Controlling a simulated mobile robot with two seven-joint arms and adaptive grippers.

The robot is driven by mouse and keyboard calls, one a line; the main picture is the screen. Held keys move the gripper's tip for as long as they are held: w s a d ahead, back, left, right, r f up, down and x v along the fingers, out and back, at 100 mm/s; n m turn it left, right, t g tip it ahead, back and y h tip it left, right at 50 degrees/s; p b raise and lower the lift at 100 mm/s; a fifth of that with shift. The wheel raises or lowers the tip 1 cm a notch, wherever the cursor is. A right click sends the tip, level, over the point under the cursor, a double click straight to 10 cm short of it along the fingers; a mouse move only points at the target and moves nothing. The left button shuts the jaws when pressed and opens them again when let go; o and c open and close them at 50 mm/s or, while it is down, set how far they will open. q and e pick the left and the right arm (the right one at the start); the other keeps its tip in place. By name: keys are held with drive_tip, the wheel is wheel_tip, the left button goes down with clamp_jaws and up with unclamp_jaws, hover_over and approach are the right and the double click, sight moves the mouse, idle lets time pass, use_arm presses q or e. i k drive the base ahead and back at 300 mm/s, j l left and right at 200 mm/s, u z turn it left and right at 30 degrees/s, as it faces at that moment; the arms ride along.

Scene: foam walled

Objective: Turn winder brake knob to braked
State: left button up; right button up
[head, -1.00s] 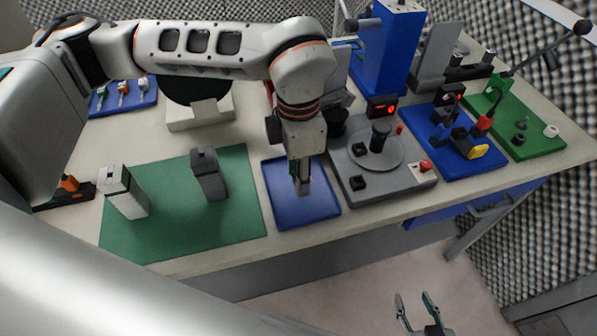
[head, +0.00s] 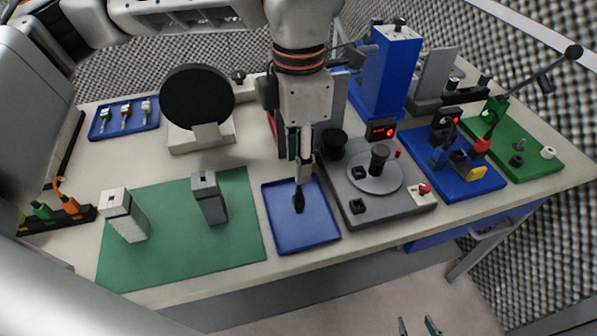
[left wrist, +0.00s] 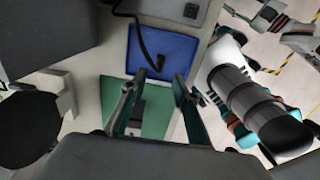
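The winder (head: 397,203) is a grey base with a round turntable, a black post on it, and small black knobs (head: 357,206) and (head: 358,173) on its left side. A red knob (head: 424,189) sits on a pale plate at its front right corner. I cannot tell which knob is the brake or how it is set. My left gripper (head: 302,160) is above the blue tray (head: 275,228), left of the winder, touching no knob. Its fingers stand apart and empty in the left wrist view (left wrist: 158,100). My right gripper (head: 420,326) shows only its separated fingertips at the bottom edge.
A black piece (head: 298,202) lies in the blue tray; in the left wrist view a black cord runs to it. A green mat (head: 180,255) holds two upright blocks. A black disc stand (head: 197,97) is behind. Blue and green fixture boards stand right of the winder.

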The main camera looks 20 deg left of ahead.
sight(424, 188)
drive_tip(key=k, duration=1)
